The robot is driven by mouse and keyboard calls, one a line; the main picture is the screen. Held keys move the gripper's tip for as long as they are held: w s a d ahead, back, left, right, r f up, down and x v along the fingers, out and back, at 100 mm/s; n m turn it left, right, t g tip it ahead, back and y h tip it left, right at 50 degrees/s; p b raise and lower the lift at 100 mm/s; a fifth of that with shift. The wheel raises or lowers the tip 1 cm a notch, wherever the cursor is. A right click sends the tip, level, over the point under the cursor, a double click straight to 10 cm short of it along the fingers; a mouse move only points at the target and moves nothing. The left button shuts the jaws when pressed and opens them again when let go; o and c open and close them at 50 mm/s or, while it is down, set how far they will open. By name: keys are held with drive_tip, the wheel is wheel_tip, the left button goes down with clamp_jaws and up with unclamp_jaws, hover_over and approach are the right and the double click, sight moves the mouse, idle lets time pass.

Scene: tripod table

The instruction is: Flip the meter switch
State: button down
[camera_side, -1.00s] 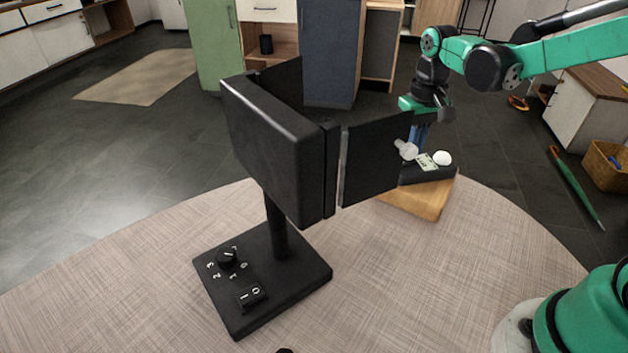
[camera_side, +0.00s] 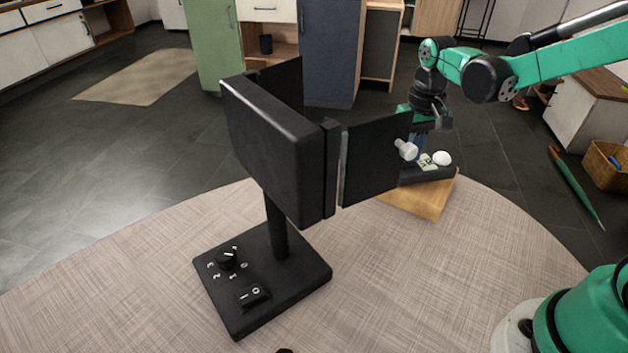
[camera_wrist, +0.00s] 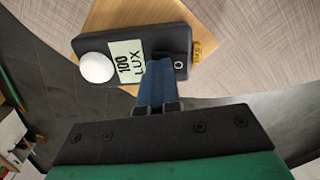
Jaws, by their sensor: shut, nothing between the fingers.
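The meter (camera_wrist: 120,42) is a black box with a white dome (camera_wrist: 97,67) and a pale green display (camera_wrist: 126,63) reading "100 LUX" in the wrist view. In the side view, the meter (camera_side: 434,172) lies on a wooden board, partly hidden by a black panel. My gripper (camera_wrist: 160,66) is shut and empty. Its blue fingertips overlap the meter beside the display; I cannot tell whether they touch it. A small pale mark (camera_wrist: 179,65) shows beside the fingertips. I cannot clearly make out the switch. In the side view the panel partly hides my fingers.
The wooden board (camera_side: 413,202) sits on the round table (camera_side: 390,290). A black lamp with hinged side panels (camera_side: 280,150) stands left of the meter. Its base (camera_side: 300,280) carries a knob and a rocker switch.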

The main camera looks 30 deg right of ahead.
drive_tip(key=shift+r, duration=3.5)
drive_tip(key=s+a+n+t, duration=0.3)
drive_tip(key=s+a+t, duration=0.4)
drive_tip(key=shift+s+f, duration=0.3)
drive_tip(key=shift+s, duration=0.1)
